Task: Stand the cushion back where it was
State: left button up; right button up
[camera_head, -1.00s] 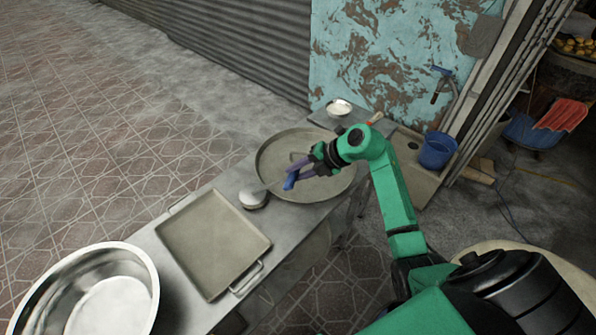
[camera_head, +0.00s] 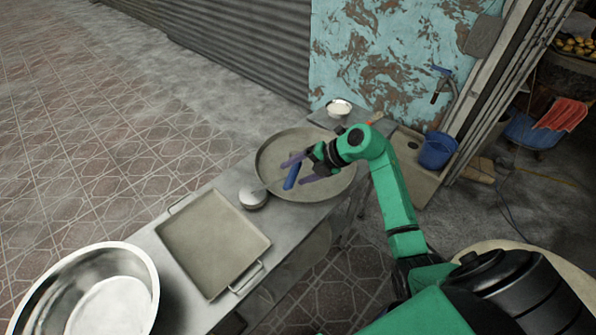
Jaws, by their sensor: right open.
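A small pale, domed round thing with a darker underside (camera_head: 253,198), which looks like the cushion, sits on the metal table at the left edge of the large round pan (camera_head: 320,192). A blue handle (camera_head: 291,178) stands tilted over the pan; I cannot tell whether it joins the domed thing. My right gripper (camera_head: 303,169) is open over the pan, its purple fingers spread on either side of the blue handle. Whether a finger still touches the handle is not clear. My left gripper is not in view.
A square tray with handles (camera_head: 212,242) lies on the table (camera_head: 170,290), left of the pan. A large steel bowl (camera_head: 40,295) stands at the near left. A small white bowl (camera_head: 339,107) is at the far end. A blue bucket (camera_head: 437,151) is at the right.

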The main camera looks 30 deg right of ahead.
jog(key=shift+r, duration=0.1)
jog(key=shift+p+v, duration=1.6)
jog(key=shift+v, duration=0.55)
jog(key=p+v, duration=0.2)
jog(key=v, duration=0.2)
jog(key=shift+s+d+r+p, duration=0.15)
jog(key=shift+d+r+p, duration=0.05)
jog(key=shift+p, duration=0.15)
